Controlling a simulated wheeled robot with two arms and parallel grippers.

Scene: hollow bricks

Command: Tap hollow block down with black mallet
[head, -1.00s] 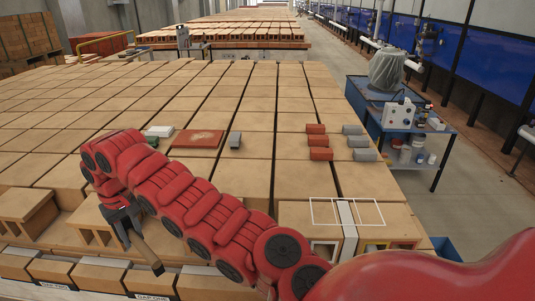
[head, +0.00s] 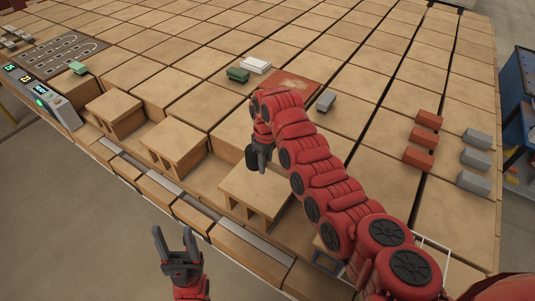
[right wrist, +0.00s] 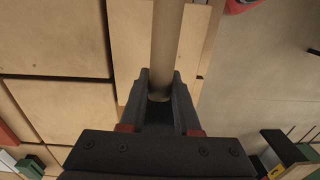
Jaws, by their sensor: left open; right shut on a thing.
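Three tan hollow blocks stand along the table's front edge in the head view: one at the left (head: 115,112), one in the middle (head: 175,143) and one nearest (head: 262,188). My right gripper (head: 258,165) is just above the nearest block; I cannot tell whether anything touches it. In the right wrist view the gripper (right wrist: 160,92) is shut on the mallet's pale wooden handle (right wrist: 167,45). The mallet's black head is not clearly visible. My left gripper (head: 175,238) is open and empty, in front of the table edge at the lower left.
A reddish plate (head: 293,88), a green block (head: 238,74), a white block (head: 256,65) and a grey block (head: 326,101) lie behind my right arm. Red bricks (head: 418,158) and grey bricks (head: 475,159) lie to the right. A display box (head: 42,97) is at the left edge.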

